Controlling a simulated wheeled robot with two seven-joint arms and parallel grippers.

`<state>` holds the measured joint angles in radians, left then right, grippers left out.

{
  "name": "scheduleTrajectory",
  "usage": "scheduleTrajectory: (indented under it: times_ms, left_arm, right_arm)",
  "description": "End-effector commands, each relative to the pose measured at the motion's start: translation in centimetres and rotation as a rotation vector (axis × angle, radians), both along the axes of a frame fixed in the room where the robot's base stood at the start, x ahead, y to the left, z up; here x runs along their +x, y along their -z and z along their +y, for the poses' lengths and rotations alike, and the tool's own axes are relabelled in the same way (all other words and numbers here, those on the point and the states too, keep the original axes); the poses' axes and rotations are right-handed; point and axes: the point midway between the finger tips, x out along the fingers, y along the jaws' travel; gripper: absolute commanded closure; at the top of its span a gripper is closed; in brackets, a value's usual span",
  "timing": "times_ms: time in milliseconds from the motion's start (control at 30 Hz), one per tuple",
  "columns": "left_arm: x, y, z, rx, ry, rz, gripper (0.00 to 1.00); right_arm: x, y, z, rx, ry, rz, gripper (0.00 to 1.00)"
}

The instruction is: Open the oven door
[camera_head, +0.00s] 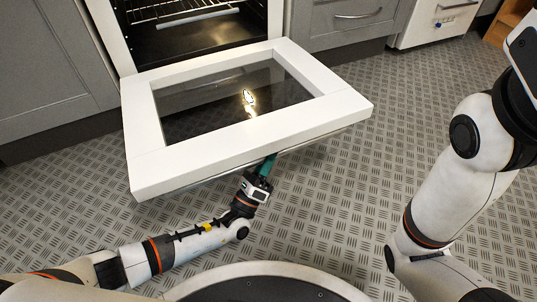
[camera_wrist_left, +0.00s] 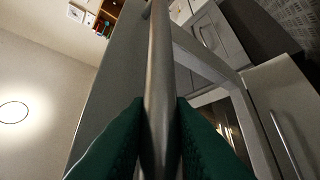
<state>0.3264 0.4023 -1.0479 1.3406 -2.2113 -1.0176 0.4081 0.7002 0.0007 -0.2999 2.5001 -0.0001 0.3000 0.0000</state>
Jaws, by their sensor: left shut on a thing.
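The oven door (camera_head: 240,125) is folded down and lies about flat in front of the oven (camera_head: 190,35). It has a wide white frame around a dark glass pane. A metal handle bar (camera_wrist_left: 160,75) runs along the door's outer edge and fills the middle of the left wrist view. My left gripper (camera_head: 268,164) reaches under the door's front edge. Its green fingers (camera_wrist_left: 160,145) are shut on the handle, one on each side of the bar. My right arm shows at the right, but its gripper is outside the views.
Inside the oven, a wire rack (camera_head: 165,10) shows. Grey cabinets (camera_head: 50,65) flank the oven. A white appliance (camera_head: 436,22) stands at the back right. The patterned floor (camera_head: 340,190) is clear to the right of the door.

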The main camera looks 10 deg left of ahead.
Motion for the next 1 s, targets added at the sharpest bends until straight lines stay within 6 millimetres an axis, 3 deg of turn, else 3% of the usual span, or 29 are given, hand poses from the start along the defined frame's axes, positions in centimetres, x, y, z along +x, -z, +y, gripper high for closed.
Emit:
scheduleTrajectory:
  times_ms: [67, 100, 233, 567, 1000]
  left_arm:
    - [0.4, -0.2, 0.4, -0.003, -0.010, -0.001, 1.00]
    - [0.4, -0.2, 0.4, -0.003, -0.011, -0.001, 0.77]
    - [0.3, -0.2, 0.4, -0.002, -0.008, -0.001, 0.59]
    - [-0.2, 0.1, 0.3, 0.000, -0.004, 0.001, 0.59]
    - [-5.0, 3.5, 2.5, 0.001, -0.006, 0.001, 0.59]
  right_arm:
    - [0.0, 0.0, 0.0, 0.000, 0.000, 0.000, 0.43]
    - [0.0, 0.0, 0.0, 0.000, 0.000, 0.000, 0.43]
    - [0.0, 0.0, 0.0, 0.000, 0.000, 0.000, 0.43]
    - [0.0, -0.3, 0.0, 0.000, 0.000, 0.001, 0.43]
    - [0.0, -2.3, 0.0, 0.000, 0.000, 0.001, 0.43]
